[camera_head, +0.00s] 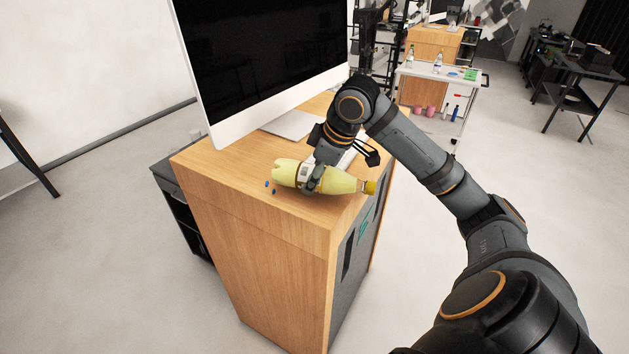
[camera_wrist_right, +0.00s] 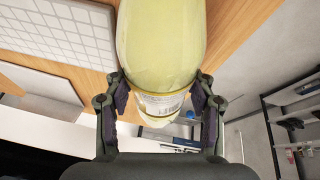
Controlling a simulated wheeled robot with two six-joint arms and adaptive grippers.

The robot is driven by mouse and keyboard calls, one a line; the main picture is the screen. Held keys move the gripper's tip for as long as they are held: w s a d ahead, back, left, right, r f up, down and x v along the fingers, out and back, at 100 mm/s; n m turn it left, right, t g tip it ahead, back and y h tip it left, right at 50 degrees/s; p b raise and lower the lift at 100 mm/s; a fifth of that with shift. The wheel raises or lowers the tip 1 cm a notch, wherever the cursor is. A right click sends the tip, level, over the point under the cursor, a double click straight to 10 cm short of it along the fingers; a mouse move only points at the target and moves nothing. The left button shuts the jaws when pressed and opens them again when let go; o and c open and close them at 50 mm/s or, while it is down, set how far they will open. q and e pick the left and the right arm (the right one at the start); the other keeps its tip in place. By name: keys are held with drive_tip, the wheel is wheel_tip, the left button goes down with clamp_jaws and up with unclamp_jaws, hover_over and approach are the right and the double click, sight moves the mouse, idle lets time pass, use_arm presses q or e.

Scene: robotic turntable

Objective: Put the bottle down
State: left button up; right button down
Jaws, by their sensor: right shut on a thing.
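My left gripper is not in view.
A large monitor (camera_head: 260,55) on a silver stand (camera_head: 290,125) stands behind the bottle. A white keyboard (camera_wrist_right: 60,30) lies beside it. The cabinet's front edge is close. A white cart (camera_head: 440,75) stands farther back.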

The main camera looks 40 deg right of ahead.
drive_tip(key=shift+d+f, duration=0.1)
drive_tip(key=shift+f, duration=0.6)
drive_tip(key=shift+f, duration=0.1)
drive_tip(key=shift+c, duration=2.3)
unclamp_jaws()
drive_tip(key=shift+s, duration=0.1)
drive_tip(key=v, duration=1.2)
drive_tip(key=shift+b, duration=0.35)
